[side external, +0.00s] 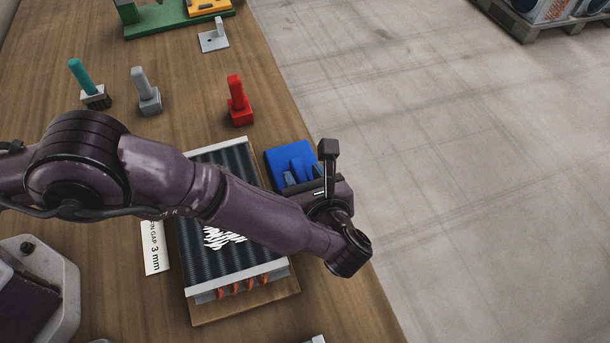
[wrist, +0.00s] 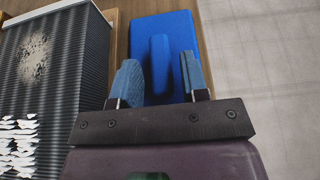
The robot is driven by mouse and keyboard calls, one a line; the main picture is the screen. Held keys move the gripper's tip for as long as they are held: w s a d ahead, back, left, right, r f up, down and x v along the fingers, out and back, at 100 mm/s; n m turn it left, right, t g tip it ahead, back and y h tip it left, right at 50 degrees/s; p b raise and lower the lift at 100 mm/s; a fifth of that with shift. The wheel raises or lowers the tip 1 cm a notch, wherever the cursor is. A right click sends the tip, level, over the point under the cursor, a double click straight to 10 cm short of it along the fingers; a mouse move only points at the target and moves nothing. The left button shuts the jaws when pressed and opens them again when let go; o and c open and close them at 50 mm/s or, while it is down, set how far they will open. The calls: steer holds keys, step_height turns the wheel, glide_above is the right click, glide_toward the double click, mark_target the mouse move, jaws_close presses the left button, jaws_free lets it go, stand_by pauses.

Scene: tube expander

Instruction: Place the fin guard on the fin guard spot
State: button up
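A blue plate with an upright blue grip, which looks like the fin guard (side external: 279,158), lies on the wooden table near its right edge, beside the finned block. It also shows in the wrist view (wrist: 162,27), with its grip in the middle. My gripper (side external: 304,175) is at the plate, pointing down. In the wrist view my gripper (wrist: 160,72) is open, one blue-grey finger on each side of the grip, with gaps visible on both sides. The plate's near part is hidden behind my gripper. I cannot make out a marked fin guard spot.
The finned block (side external: 228,158) has a white damaged patch and copper bends. A red-handled tool (side external: 238,103), a grey one (side external: 146,92) and a teal-handled brush (side external: 88,85) stand behind. A label card (side external: 154,248) lies left of the block. The table edge is close on the right.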

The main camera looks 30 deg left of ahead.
steer(key=shift+o, duration=0.3)
steer(key=shift+r, duration=0.15)
steer(key=v, duration=1.2)
